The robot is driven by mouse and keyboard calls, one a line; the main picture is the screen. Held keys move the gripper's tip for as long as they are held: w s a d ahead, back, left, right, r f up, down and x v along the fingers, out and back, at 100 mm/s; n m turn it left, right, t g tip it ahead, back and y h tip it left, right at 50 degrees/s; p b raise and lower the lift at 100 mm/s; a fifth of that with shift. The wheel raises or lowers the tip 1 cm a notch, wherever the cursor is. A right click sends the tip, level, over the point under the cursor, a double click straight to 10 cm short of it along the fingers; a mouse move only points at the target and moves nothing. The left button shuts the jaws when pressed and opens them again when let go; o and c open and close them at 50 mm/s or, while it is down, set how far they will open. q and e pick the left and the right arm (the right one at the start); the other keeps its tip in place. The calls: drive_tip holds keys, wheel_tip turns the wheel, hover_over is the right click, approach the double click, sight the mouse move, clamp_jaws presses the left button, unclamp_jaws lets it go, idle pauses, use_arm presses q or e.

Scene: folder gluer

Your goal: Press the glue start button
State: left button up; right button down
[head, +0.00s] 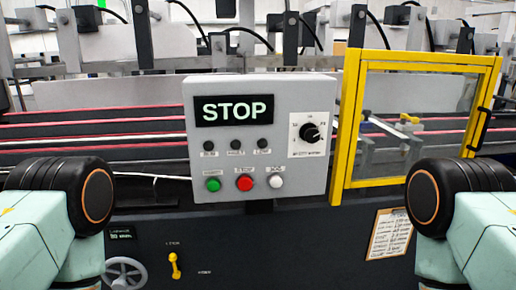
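A grey control box (217,146) stands in the middle of the head view, with a lit STOP display (234,109) at its top. A green button (213,184) sits at its lower left, under a small label too blurred to read surely. A red button (245,183) is beside it, and a white button (276,181) is to the right. No button is visibly touched. My two arms show at the lower left and lower right edges, apart from the box. Neither gripper can be seen.
A black dial (311,133) is at the box's right. A yellow-framed clear guard (352,125) stands right of the box. Below are a yellow lever (174,266), a handwheel (126,272) and a paper sheet (390,233). The space before the box is clear.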

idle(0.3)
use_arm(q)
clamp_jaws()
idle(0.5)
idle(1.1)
